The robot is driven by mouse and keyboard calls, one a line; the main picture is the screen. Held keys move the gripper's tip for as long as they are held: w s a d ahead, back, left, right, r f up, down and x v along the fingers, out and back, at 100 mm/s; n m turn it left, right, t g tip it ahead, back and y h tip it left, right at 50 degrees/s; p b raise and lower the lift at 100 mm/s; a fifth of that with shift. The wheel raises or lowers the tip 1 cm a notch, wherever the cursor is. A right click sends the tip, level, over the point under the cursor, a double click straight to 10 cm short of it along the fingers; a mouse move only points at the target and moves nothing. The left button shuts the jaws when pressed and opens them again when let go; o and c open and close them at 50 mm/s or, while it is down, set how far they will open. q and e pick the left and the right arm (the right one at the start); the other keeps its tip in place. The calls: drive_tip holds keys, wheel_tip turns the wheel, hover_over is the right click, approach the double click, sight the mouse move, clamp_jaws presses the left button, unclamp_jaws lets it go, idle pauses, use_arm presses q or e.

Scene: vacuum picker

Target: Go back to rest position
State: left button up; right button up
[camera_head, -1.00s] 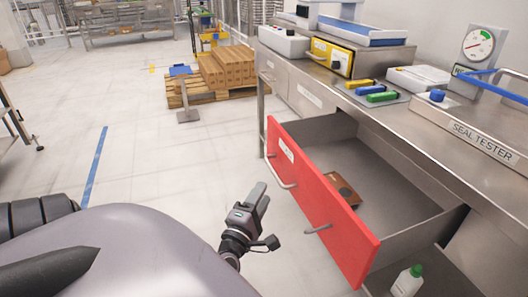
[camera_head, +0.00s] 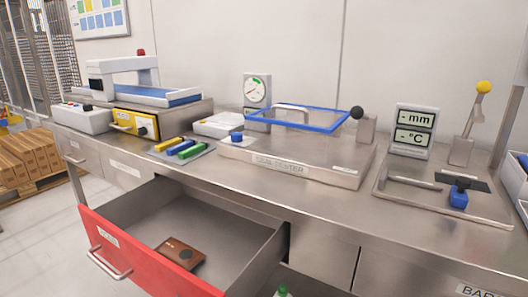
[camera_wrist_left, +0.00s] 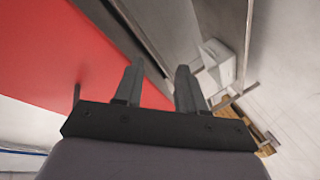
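My left gripper (camera_wrist_left: 157,85) shows in the left wrist view, its two fingers apart with nothing between them. The red drawer front (camera_wrist_left: 70,50) fills the left of that view, close to the fingers; whether they touch it I cannot tell. In the head view neither gripper shows. There the red-fronted drawer (camera_head: 150,262) stands pulled open, with a metal handle (camera_head: 108,263) on its front. A brown flat object (camera_head: 180,252) lies inside the drawer. My right gripper is in neither view now.
The steel bench (camera_head: 340,215) carries a seal tester (camera_head: 290,165) with a blue frame, a gauge, a display (camera_head: 412,130) and colored blocks (camera_head: 180,147). A pallet of brown boxes (camera_head: 28,160) stands at the left. A green-capped bottle (camera_head: 283,292) shows low beside the drawer. Floor is clear at left.

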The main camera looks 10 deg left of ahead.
use_arm(q)
drive_tip(key=s+d+f+m+g+h+p, duration=0.15)
drive_tip(key=s+d+f+m+g, duration=0.35)
drive_tip(key=s+d+m, duration=0.5)
drive_tip(key=a+r+p, duration=0.4)
drive_tip(key=r+p, duration=0.6)
drive_tip(key=p, duration=0.3)
drive_tip(key=shift+w+r+m, duration=0.2)
drive_tip(key=shift+r+m, duration=0.05)
drive_tip(key=shift+m, duration=0.15)
